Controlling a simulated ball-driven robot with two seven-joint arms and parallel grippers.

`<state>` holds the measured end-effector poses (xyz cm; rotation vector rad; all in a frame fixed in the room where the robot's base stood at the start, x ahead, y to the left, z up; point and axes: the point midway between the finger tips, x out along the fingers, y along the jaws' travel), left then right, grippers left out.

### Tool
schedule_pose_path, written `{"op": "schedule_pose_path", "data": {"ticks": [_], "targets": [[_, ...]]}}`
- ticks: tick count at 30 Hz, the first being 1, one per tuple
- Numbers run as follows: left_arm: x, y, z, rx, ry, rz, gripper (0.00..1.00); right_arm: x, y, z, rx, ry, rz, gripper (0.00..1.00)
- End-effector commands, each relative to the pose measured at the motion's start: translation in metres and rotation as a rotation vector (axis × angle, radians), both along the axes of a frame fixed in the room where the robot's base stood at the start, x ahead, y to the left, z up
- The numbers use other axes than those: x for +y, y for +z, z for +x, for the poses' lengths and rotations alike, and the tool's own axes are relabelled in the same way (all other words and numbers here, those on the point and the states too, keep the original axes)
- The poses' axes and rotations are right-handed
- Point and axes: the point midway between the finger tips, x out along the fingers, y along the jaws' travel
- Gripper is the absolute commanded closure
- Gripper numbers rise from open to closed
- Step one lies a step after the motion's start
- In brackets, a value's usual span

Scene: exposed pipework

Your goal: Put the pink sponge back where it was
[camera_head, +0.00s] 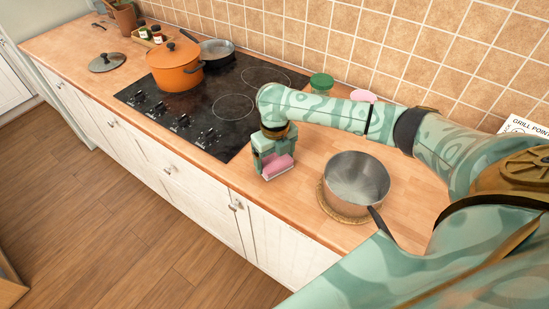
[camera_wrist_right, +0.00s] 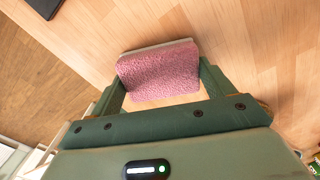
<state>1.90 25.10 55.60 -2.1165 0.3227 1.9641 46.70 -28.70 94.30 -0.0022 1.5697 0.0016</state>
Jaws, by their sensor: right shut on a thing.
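The pink sponge (camera_head: 277,166) is between the fingers of my right gripper (camera_head: 274,168), just above or on the wooden worktop, right of the hob. In the right wrist view the sponge (camera_wrist_right: 160,71) shows a rough pink face with a pale edge, and the right gripper's fingers (camera_wrist_right: 160,82) close on both its sides. I cannot tell whether the sponge touches the worktop. My left gripper does not show in either view.
A steel saucepan (camera_head: 356,180) stands on a round woven mat (camera_head: 343,211) to the right. The black hob (camera_head: 225,100) holds an orange pot (camera_head: 174,67) and a small pan (camera_head: 216,50). A green-lidded jar (camera_head: 321,83) and a pink object (camera_head: 363,95) sit behind my right arm.

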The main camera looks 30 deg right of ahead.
Motion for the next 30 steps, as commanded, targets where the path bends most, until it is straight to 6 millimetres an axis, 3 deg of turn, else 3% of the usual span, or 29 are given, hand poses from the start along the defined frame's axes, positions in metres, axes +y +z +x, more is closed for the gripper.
{"op": "schedule_pose_path", "data": {"ticks": [5,6,8,17,30], "targets": [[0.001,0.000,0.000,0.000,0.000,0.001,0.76,0.000,-0.004,0.000,0.001,0.000,0.000,0.41],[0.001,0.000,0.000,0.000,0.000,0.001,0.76,0.000,-0.003,0.000,0.000,0.000,-0.001,0.11],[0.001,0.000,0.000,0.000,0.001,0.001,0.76,0.000,-0.003,0.000,0.000,0.000,-0.001,0.00],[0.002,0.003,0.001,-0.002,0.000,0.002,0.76,0.000,0.006,0.000,-0.001,0.000,-0.001,0.00],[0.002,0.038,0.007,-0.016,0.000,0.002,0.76,0.000,0.102,0.000,-0.002,0.000,-0.001,0.00]]}}
